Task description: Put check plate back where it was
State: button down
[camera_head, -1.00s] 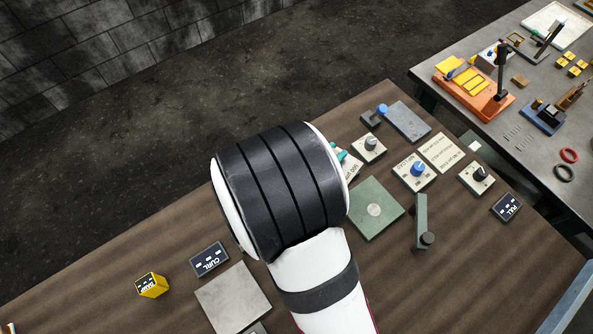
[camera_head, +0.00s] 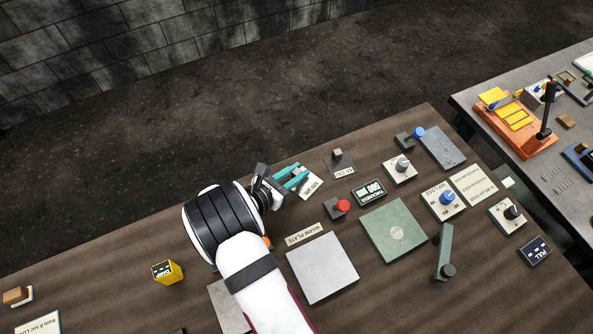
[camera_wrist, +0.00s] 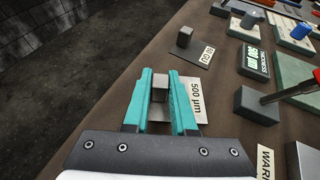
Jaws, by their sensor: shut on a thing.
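My gripper (camera_head: 291,177), with teal fingers, is left of the middle in the head view; it also shows in the wrist view (camera_wrist: 159,95). Its fingers are shut on a small grey block, the grip of the check plate (camera_wrist: 158,92). The plate's pale face marked "500 µm" shows beside the right finger, and also in the head view (camera_head: 311,187). The fingers hide part of it. I cannot tell whether it touches the table.
A grey plate with a knob (camera_head: 338,163) lies just beyond the gripper. Right of it are a thickness display (camera_head: 369,193), a grey block with a red knob (camera_head: 337,207) and a green plate (camera_head: 378,236). A pale square plate (camera_head: 322,270) is nearer. Bare wood lies to the left.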

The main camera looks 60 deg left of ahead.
jog(key=c, duration=0.7)
grip_release()
jog(key=shift+f, duration=0.1)
jog(key=shift+c, duration=0.2)
